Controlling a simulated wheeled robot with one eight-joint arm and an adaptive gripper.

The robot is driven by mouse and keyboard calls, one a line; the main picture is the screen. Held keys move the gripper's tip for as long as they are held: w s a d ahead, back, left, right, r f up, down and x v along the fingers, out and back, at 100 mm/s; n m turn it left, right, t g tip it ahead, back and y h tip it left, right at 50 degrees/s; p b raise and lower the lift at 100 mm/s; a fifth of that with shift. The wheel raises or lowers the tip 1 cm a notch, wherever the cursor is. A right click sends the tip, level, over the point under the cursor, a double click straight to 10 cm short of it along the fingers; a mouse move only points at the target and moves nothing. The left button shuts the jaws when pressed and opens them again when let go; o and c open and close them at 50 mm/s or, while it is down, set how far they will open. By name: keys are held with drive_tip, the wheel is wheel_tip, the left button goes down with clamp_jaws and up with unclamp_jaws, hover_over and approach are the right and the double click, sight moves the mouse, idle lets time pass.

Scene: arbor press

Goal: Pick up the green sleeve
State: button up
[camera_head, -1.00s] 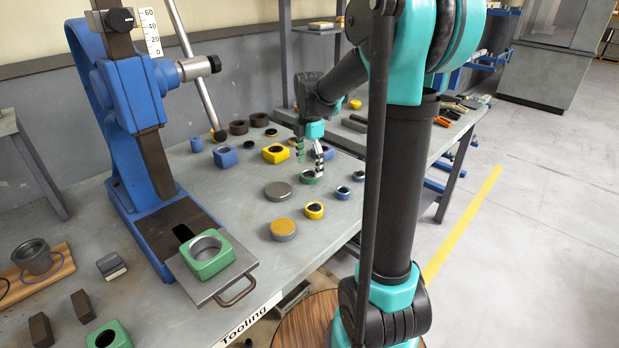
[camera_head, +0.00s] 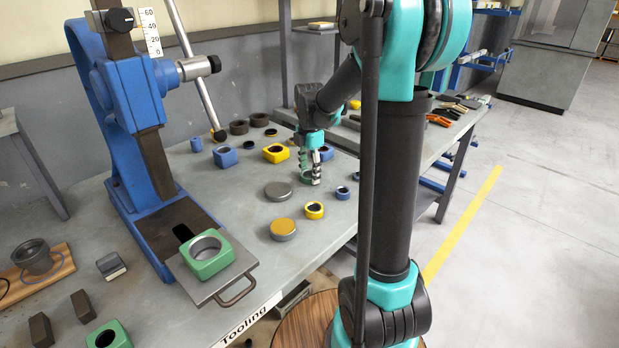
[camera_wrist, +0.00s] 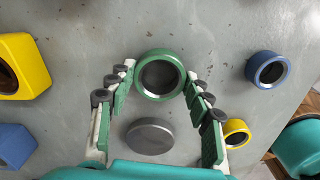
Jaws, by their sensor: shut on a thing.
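The green sleeve is a short ring with a dark bore and a bright rim. In the wrist view, the green sleeve (camera_wrist: 159,55) sits between my fingertips, which touch its left and right sides. In the head view, the green sleeve (camera_head: 305,177) is mostly hidden behind my fingers, at table level. My gripper (camera_head: 313,178) points down and is shut on it; the gripper also shows in the wrist view (camera_wrist: 158,78). I cannot tell any gap between sleeve and table.
A grey disc (camera_head: 278,191), a yellow ring (camera_head: 314,210) and a blue ring (camera_head: 342,193) stand close by. A yellow block (camera_head: 276,153) is behind to the left. The blue press (camera_head: 140,100) holds a green block (camera_head: 199,268) on its tray, farther left.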

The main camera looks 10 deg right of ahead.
drive_tip(key=shift+r, duration=0.15)
wheel_tip(320, 180, up, 20)
drive_tip(key=shift+f, duration=0.1)
idle(0.6)
idle(0.9)
